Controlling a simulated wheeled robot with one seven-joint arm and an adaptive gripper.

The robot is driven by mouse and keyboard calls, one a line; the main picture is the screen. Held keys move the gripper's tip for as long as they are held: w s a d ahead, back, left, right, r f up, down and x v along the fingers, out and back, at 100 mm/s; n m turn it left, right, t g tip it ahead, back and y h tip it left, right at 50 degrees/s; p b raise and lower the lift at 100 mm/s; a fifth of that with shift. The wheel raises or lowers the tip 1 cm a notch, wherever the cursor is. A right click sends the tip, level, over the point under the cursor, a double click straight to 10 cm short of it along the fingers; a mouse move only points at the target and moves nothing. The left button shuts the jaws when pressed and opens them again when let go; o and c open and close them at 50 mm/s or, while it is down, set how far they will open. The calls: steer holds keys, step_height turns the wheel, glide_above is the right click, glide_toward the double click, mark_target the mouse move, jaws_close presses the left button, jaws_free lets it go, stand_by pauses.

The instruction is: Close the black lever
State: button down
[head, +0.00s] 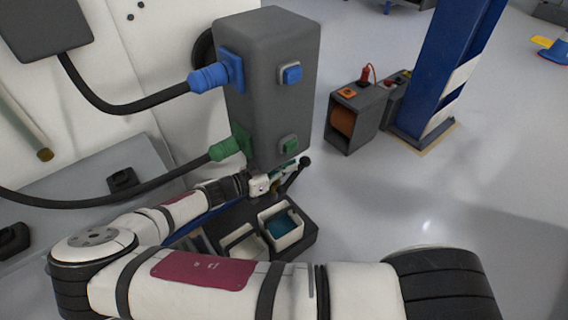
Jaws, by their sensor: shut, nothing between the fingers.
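The black lever (298,168) sticks out at the lower right of a tall grey box (262,108), with a round dark knob at its upper end. My gripper (284,181) is beside the lever, just under the box. Its fingers are small and partly lost against the lever and the box's lower edge. The gripper is shut with nothing held. I cannot tell whether the fingers touch the lever. The lever's lower end and pivot are hidden by the gripper and the box.
The box carries blue (208,78) and green (223,150) plugs on cables. Below is a dark tray (309,234) with white bins (294,238). A grey case (352,115) and a blue post (445,70) stand behind right.

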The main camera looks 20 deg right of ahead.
steer(key=shift+d+y, duration=0.25)
steer(key=shift+y, duration=0.05)
steer(key=shift+w+d+f, duration=0.2)
steer(key=shift+d+f, duration=0.15)
steer(key=v, duration=0.7)
steer(key=shift+a, duration=0.15)
stand_by(0.7)
